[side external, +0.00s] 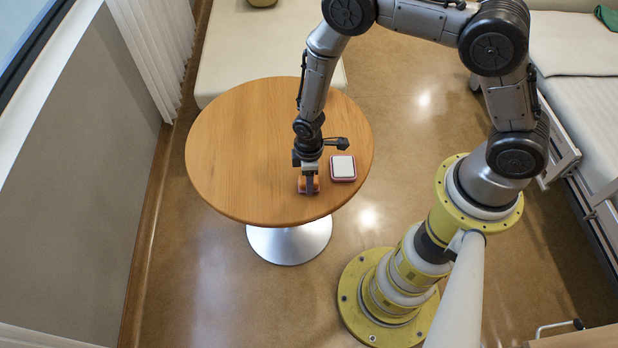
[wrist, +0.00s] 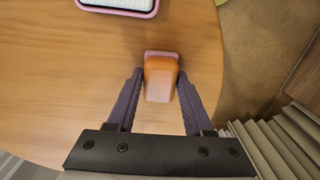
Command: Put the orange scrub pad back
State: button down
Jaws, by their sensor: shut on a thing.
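The orange scrub pad (wrist: 160,80) is between the two fingers of my gripper (wrist: 158,88) in the wrist view, with a pinkish edge at its far end. My gripper is shut on it. In the side view the orange pad (side external: 315,184) shows beneath my gripper (side external: 309,186), over the round table near its front edge. The fingers hide part of the pad there, and I cannot tell whether it touches the tabletop.
A pink-rimmed tray with a white inside (side external: 343,178) sits on the round wooden table (side external: 235,150), just right of my gripper. Its edge also shows at the top of the wrist view (wrist: 118,12). The table's left half is clear. A bed (side external: 580,95) stands at the right.

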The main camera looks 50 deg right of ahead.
jog(key=shift+f, duration=0.1)
jog(key=shift+c, duration=1.5)
grip_release()
jog(key=s+d+r+m+t, duration=0.1)
jog(key=s+d+r+m, duration=0.1)
jog(key=r, duration=1.4)
jog(key=s+d+r+m+t, duration=0.1)
jog(key=d+r+m+t, duration=0.15)
jog(key=r, duration=1.45)
jog(key=s+d+r+m+t, duration=0.1)
jog(key=s+d+r+m, duration=0.1)
jog(key=s+r, duration=0.3)
jog(key=s+d+r+m+t, duration=0.1)
jog(key=s+r, duration=0.4)
jog(key=s, duration=0.5)
jog(key=shift+s+d+m, duration=0.4)
jog(key=shift+d+m, duration=0.35)
